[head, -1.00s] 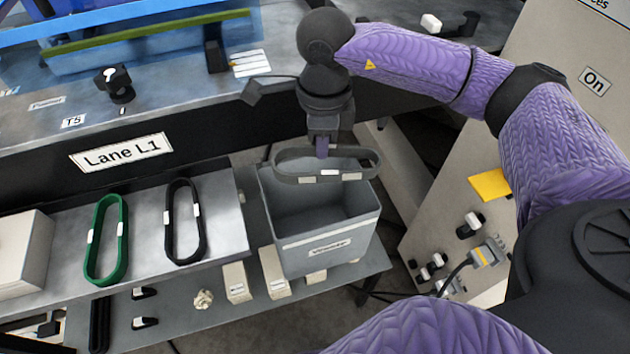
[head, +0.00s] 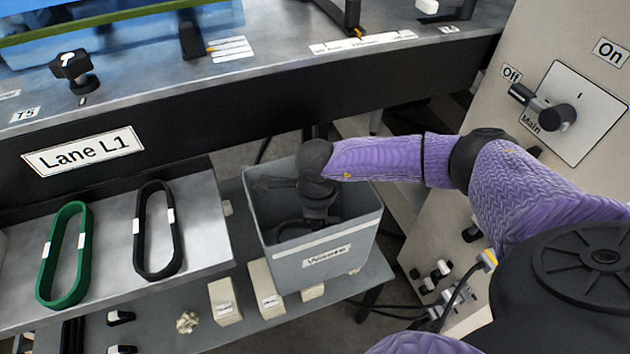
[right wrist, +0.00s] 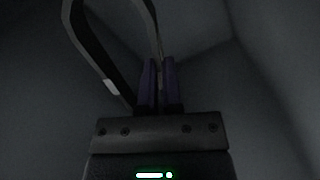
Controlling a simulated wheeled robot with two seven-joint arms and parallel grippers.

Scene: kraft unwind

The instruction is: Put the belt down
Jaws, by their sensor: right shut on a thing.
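My right gripper (head: 318,212) is down inside a grey bin (head: 345,268) labelled Waste. In the right wrist view its fingers (right wrist: 160,80) are shut on a dark belt (right wrist: 88,50) with a pale patch, and the loop stands out beyond the fingertips. In the head view the belt (head: 290,232) is mostly hidden by my gripper and the bin wall. Whether it touches the bin's floor I cannot tell. A green belt (head: 48,262) and a black belt (head: 139,235) lie on the metal shelf to the left. My left gripper is not in view.
The bin stands on a low grey shelf (head: 240,255) with several small pale boxes (head: 265,290) in front of it. The Lane L1 bench edge (head: 220,120) runs behind it. A panel with a main switch (head: 555,117) stands to the right.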

